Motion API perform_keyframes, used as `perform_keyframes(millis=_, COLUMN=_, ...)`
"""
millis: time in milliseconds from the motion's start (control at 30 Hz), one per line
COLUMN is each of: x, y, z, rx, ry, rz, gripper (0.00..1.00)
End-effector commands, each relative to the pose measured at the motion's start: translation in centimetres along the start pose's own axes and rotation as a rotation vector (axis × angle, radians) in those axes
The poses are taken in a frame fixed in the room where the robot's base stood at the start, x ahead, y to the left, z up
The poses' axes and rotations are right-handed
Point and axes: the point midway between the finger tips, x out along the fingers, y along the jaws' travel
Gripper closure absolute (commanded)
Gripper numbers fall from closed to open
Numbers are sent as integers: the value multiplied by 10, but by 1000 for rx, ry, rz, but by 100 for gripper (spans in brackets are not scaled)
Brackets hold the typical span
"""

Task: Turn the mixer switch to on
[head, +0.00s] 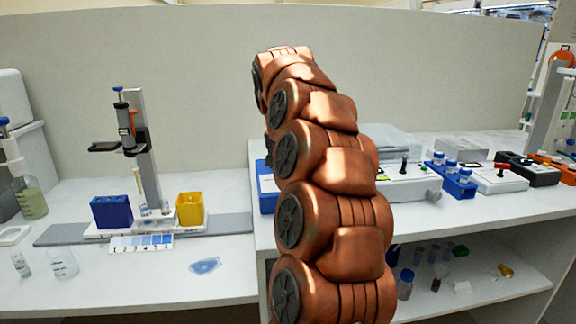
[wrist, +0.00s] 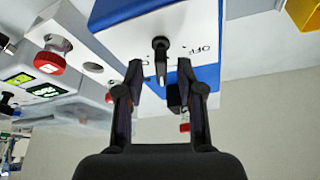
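In the wrist view, a blue box with a white face (wrist: 125,20) carries a black switch (wrist: 160,45) with a short lever pointing down in the picture. The word OFF is printed to the right of the switch; any marking to its left is mostly hidden by a finger. My gripper (wrist: 159,70) is open, with one finger on each side of the lever and a visible gap on both sides. I cannot tell how deep the lever sits between the fingertips. In the head view, my arm hides the gripper and the switch; part of a blue box (head: 268,190) shows left of the arm.
In the wrist view, a device with a red knob (wrist: 50,62) and a green display (wrist: 45,91) is at left, and a yellow box (wrist: 304,14) at top right. In the head view, a blue tube rack (head: 459,184) stands on the right bench; a pipette stand (head: 148,150) stands left.

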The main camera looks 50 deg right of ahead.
Motion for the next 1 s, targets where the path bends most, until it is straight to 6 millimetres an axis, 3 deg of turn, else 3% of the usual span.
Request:
perform_keyframes(millis=233, x=-10, y=0, z=-1, rx=0, ry=2, rz=-1, gripper=62)
perform_keyframes(millis=633, x=-73, y=0, z=-1, rx=1, ry=6, rz=-3, gripper=62)
perform_keyframes(millis=1000, x=-110, y=0, z=0, rx=0, ry=0, rz=1, gripper=62)
